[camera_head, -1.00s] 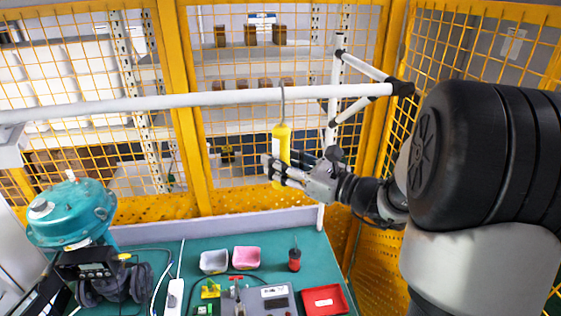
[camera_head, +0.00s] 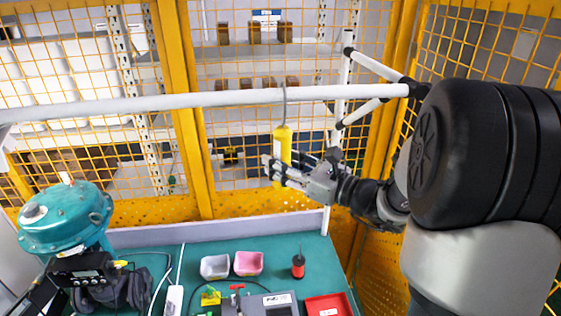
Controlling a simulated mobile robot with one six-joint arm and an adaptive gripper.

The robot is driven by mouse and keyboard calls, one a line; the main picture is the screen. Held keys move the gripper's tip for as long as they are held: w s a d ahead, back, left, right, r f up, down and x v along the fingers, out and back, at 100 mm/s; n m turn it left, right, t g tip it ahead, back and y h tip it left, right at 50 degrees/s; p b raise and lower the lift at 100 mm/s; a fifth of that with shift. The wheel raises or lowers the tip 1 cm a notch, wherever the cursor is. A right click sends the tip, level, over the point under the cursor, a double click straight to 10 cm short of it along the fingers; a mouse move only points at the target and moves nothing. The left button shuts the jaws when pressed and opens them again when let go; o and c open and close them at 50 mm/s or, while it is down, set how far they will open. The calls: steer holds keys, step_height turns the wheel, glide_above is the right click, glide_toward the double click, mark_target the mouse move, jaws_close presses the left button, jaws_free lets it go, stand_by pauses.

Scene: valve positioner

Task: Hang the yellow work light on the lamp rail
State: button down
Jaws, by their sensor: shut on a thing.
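The yellow work light (camera_head: 283,146) is upright at the centre of the head view, with a thin grey hook (camera_head: 284,100) rising from its top. The white lamp rail (camera_head: 170,103) runs across the view above the bench. The hook passes in front of the rail, and its top reaches just above the rail's upper edge. I cannot tell whether the hook bears on the rail. My gripper (camera_head: 276,172) comes from the right and is shut on the lower part of the yellow body, which it partly hides.
Below is a green bench (camera_head: 205,247) with a teal valve actuator (camera_head: 66,218), a grey bin (camera_head: 214,267), a pink bin (camera_head: 248,263), a red tray (camera_head: 327,306) and a red screwdriver (camera_head: 298,265). Yellow mesh fencing (camera_head: 183,110) stands behind. White rail brackets (camera_head: 375,65) are at right.

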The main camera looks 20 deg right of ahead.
steer(key=shift+s+a+f, duration=0.1)
steer(key=shift+w+d+f, duration=0.1)
steer(key=shift+w+d, duration=0.1)
steer(key=c, duration=1.3)
jaws_free()
steer(key=shift+s+a, duration=0.15)
steer(key=o, duration=0.3)
steer(key=shift+o, duration=0.2)
